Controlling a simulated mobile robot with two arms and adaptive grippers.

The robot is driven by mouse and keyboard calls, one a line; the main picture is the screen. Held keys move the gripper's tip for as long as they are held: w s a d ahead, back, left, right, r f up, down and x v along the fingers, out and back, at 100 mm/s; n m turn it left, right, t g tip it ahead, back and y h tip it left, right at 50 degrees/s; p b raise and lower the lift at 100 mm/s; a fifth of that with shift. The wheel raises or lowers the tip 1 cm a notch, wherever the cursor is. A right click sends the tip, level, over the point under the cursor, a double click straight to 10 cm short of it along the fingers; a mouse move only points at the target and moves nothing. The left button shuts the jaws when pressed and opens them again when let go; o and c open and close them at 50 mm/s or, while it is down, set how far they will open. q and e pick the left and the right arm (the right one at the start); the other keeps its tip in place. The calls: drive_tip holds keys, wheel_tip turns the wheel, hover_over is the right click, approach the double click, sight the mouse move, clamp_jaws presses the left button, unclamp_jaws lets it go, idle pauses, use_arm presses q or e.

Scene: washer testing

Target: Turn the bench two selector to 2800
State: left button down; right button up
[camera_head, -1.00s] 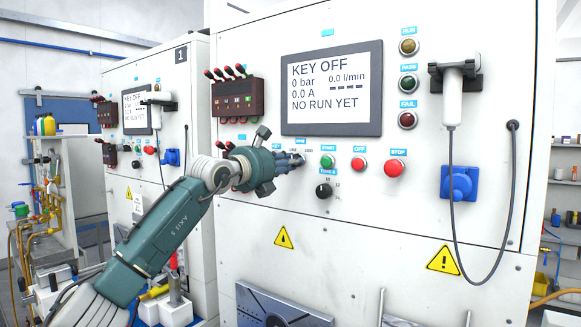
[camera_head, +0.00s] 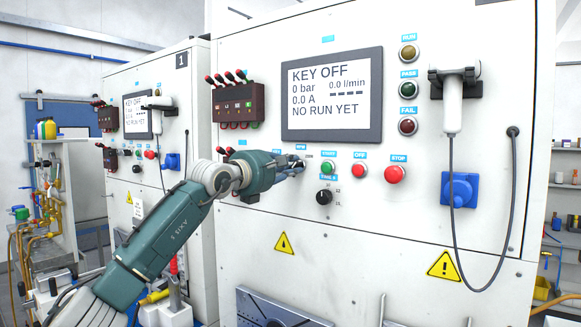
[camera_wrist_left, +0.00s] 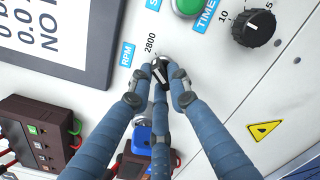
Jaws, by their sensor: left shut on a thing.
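The bench two selector is a small black knob (camera_wrist_left: 161,70) on the white panel, under the blue RPM label (camera_wrist_left: 126,54). In the left wrist view its white pointer mark shows near the printed 2800 (camera_wrist_left: 149,43); exactly where it points I cannot tell. My left gripper (camera_wrist_left: 161,84) is shut on this knob, its blue fingers around it. My right gripper is not in view.
The bench display (camera_head: 331,94) reads KEY OFF and NO RUN YET. Close to the fingers are the black timer knob (camera_head: 324,197), the red off button (camera_head: 358,171) and the red stop button (camera_head: 395,174). A dark terminal block (camera_head: 236,104) sits above my wrist.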

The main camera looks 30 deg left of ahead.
use_arm(q)
drive_tip(key=shift+f+m, duration=0.15)
drive_tip(key=shift+m, duration=0.55)
drive_tip(key=c, duration=1.6)
unclamp_jaws()
drive_tip(key=shift+c, duration=0.2)
drive_tip(key=shift+s, duration=0.15)
drive_tip(key=s+a, duration=0.1)
drive_tip(key=s, duration=1)
drive_tip(key=shift+s+a, duration=0.3)
drive_tip(key=shift+s, duration=0.05)
